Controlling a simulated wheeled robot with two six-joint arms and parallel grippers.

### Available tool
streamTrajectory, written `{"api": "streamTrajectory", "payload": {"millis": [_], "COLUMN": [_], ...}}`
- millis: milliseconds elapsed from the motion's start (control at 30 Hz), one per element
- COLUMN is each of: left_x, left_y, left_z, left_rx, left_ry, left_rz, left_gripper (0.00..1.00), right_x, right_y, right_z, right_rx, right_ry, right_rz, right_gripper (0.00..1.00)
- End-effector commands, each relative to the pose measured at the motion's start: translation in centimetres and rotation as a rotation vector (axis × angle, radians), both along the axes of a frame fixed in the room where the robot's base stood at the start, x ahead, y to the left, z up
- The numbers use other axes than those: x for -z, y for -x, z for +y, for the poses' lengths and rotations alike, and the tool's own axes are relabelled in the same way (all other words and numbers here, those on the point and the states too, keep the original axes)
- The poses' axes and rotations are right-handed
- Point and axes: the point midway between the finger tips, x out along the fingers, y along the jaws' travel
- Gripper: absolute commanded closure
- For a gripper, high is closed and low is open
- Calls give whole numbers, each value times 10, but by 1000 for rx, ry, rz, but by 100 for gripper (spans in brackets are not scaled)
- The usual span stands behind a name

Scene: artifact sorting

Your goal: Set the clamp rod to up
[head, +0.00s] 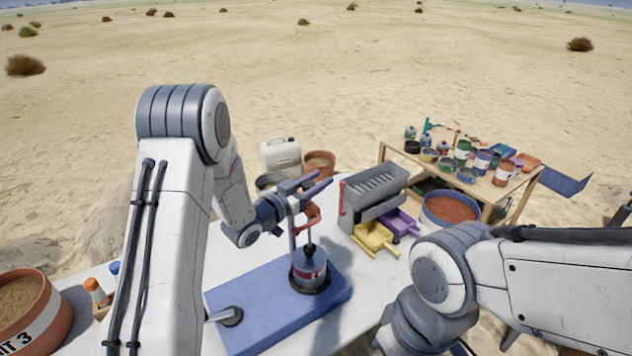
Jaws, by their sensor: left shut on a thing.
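A blue clamp base (245,322) lies on the white table. The clamp's upright metal frame and red rod (314,216) rise above the can. My left gripper (318,187) is at the top of the clamp, its fingers pointing right, shut on the clamp rod. The fingers hide part of the rod, so its exact angle is hard to tell. My right arm comes in from the right, but its gripper is out of view.
A grey slotted box (372,190) stands right of the clamp, with yellow (374,238) and purple (400,223) trays before it. A white jug (281,156) stands behind. A pot of sand (30,310) is at front left. A wooden table (395,160) with paint cans stands back right.

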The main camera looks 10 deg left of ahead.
Motion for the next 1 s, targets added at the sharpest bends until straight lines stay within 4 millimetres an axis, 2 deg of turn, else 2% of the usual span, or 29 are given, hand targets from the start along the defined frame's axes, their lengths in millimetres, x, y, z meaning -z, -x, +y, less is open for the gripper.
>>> {"api": "streamTrajectory", "payload": {"millis": [200,400,533,833,867,900,933,1000], "left_x": [-63,-107,-117,-120,-121,-121,-120,-119], "left_y": [-1,-1,0,-1,-1,-1,-1,-1], "left_z": [0,0,0,0,0,0,0,0], "left_rx": [0,0,0,0,0,0,0,0], "left_ry": [-2,0,0,2,2,2,2,2], "left_rz": [-7,-6,-4,-11,-11,-11,-11,-8], "left_gripper": [100,100,100,100,55,40,29,29], "right_x": [-28,-45,-48,-47,-47,-47,-47,-47], "right_y": [0,0,0,0,0,0,0,0], "right_z": [0,0,0,0,0,0,0,0], "right_rx": [1,1,1,1,1,1,1,1], "right_ry": [0,0,0,0,0,0,0,0], "right_rz": [0,0,0,0,0,0,0,0], "right_gripper": [100,100,100,100,100,100,100,100]}}
